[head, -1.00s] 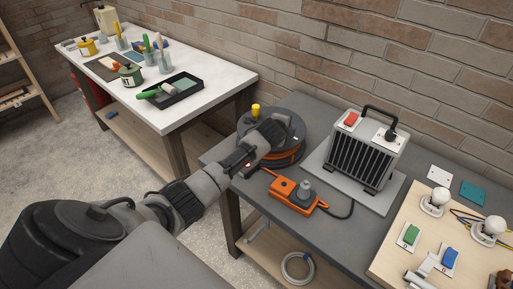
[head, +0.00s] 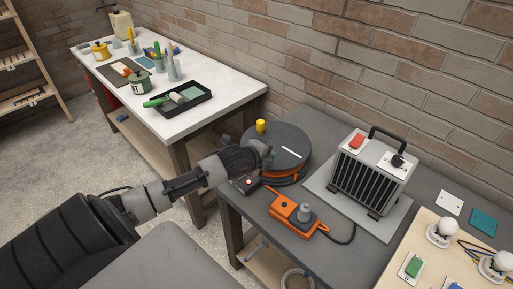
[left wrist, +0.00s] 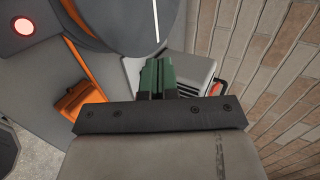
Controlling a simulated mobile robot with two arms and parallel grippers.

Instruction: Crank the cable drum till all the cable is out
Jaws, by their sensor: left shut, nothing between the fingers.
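The cable drum (head: 292,140) lies flat on the grey bench, with a dark grey disc on top that carries a white line. Orange cable (head: 290,176) shows around its side under the disc. A yellow knob (head: 261,127) stands up at the disc's back left edge. My left gripper (head: 267,151) is shut and empty at the drum's left side, in front of the knob, and hides part of the rim. In the left wrist view its green fingertips (left wrist: 163,76) are together, with the drum's disc (left wrist: 115,20) beyond. My right gripper is out of view.
An orange connector box (head: 292,209) and a grey heater (head: 370,172) stand right of the drum. A red light (head: 248,181) glows beside my wrist. A board with lamps and switches (head: 420,240) is at the lower right. A brick wall is behind.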

